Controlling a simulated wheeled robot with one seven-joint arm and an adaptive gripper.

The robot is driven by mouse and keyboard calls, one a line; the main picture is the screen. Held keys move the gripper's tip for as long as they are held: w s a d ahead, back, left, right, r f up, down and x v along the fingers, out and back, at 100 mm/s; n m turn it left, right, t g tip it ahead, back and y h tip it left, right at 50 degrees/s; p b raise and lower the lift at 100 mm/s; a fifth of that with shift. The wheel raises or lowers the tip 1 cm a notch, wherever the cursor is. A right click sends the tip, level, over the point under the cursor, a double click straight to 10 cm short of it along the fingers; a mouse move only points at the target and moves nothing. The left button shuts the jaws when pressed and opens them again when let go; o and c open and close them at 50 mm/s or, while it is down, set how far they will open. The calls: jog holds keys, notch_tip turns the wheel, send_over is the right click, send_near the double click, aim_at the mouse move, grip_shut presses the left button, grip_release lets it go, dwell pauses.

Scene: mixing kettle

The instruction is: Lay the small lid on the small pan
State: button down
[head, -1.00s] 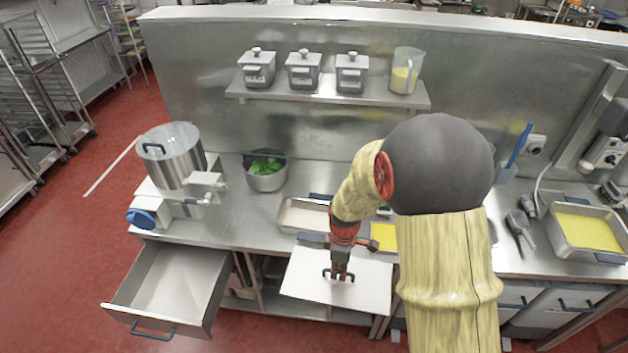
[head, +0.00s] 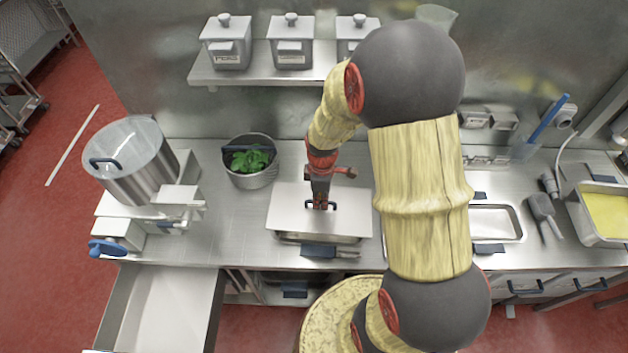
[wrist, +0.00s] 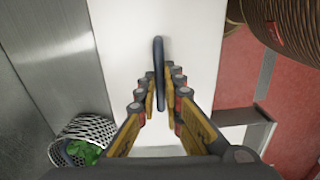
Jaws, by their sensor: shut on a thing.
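The small lid (head: 345,220) is a flat pale rectangular plate with a dark loop handle. My gripper (head: 320,200) is shut on that handle and holds the lid roughly level. In the wrist view the lid (wrist: 120,65) fills the middle, with its handle (wrist: 158,60) between the fingers (wrist: 163,105). The small pan (head: 318,239) is under the lid on the counter. Only its front rim and dark front handle show; the lid hides the rest. The lid sits a little toward the back relative to the pan's front edge. I cannot tell whether they touch.
A pot with green leaves (head: 251,178) stands close to the left of the lid. A kettle (head: 132,160) is further left, above an open drawer (head: 170,310). Another shallow pan (head: 497,222) and a yellow-filled pan (head: 605,212) are at right. A shelf (head: 265,72) hangs behind.

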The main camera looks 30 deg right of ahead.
aim_at(320, 209)
jog(key=shift+w+f, duration=0.1)
jog(key=shift+w, duration=0.2)
jog(key=shift+s+f+b, duration=0.1)
jog(key=shift+f+b, duration=1.85)
jog(key=shift+f, duration=0.7)
jog(key=shift+f+b, duration=0.35)
jog(key=shift+f, duration=0.1)
jog(key=shift+f+b, duration=0.65)
jog(key=shift+f, duration=0.35)
jog(key=shift+f, duration=0.2)
jog(key=c, duration=2)
grip_release()
jog(key=o, duration=0.4)
